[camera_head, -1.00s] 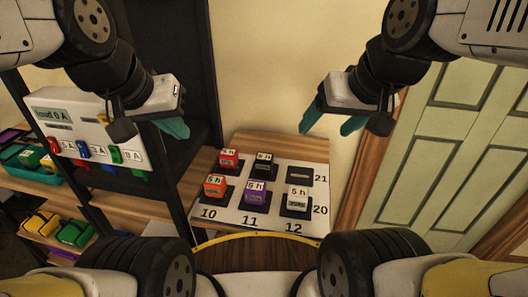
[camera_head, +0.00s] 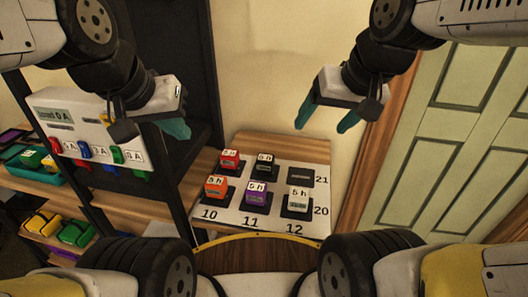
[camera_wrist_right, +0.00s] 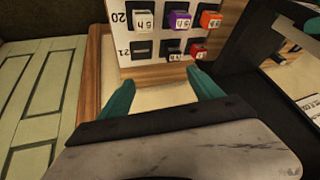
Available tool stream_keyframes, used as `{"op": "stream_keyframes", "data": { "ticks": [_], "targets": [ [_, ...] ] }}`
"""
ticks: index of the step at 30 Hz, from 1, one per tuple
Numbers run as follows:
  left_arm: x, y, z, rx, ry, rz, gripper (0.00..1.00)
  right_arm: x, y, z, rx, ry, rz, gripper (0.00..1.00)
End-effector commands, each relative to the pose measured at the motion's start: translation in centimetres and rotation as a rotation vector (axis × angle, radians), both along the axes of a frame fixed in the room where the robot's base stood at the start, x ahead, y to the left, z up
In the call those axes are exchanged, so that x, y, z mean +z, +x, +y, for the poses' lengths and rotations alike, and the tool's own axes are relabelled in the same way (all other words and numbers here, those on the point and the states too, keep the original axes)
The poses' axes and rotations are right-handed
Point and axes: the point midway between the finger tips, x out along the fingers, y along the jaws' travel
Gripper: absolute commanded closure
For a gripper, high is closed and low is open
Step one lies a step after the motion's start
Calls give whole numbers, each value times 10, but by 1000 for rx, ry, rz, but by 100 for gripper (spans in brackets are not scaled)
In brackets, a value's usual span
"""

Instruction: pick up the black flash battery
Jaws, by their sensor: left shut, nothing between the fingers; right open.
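The black flash battery (camera_head: 264,165) stands in the back row, middle place, of a white numbered board on the wooden table, with a white "5 h" label on top. In the right wrist view it (camera_wrist_right: 174,51) shows small, beyond the fingertips. My right gripper (camera_head: 322,119) is open and empty, above and to the right of the battery and well apart from it; its teal fingers also show in the right wrist view (camera_wrist_right: 161,90). My left gripper (camera_head: 176,129) is shut and empty, to the left of the board by the dark shelf frame.
Red (camera_head: 229,160), orange (camera_head: 215,187), purple (camera_head: 257,193) and white (camera_head: 299,199) batteries stand around the black one. The back right place (camera_head: 300,178) holds no battery. A white meter box (camera_head: 77,125) is at left; a green door (camera_head: 450,150) is at right.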

Motion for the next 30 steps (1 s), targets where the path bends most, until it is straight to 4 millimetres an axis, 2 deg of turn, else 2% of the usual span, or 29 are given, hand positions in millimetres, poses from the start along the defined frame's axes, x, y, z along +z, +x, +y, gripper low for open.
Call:
{"op": "stream_keyframes", "data": {
  "ticks": [8, 14, 18, 24, 30],
  "targets": [
    [0, 0, 0, 0, 0, 0, 100, -34, 78, 29, -69, 9, 209, 25],
    [0, 0, 0, 0, 0, 0, 100, -81, 131, 59, -137, -24, 343, 25],
    [0, 0, 0, 0, 0, 0, 100, -124, 160, 81, -185, -64, 424, 25],
    [0, 0, 0, 0, 0, 0, 100, -174, 183, 104, -237, -118, 494, 25],
    [0, 0, 0, 0, 0, 0, 100, -195, 188, 111, -258, -137, 513, 25]
  ]
}}
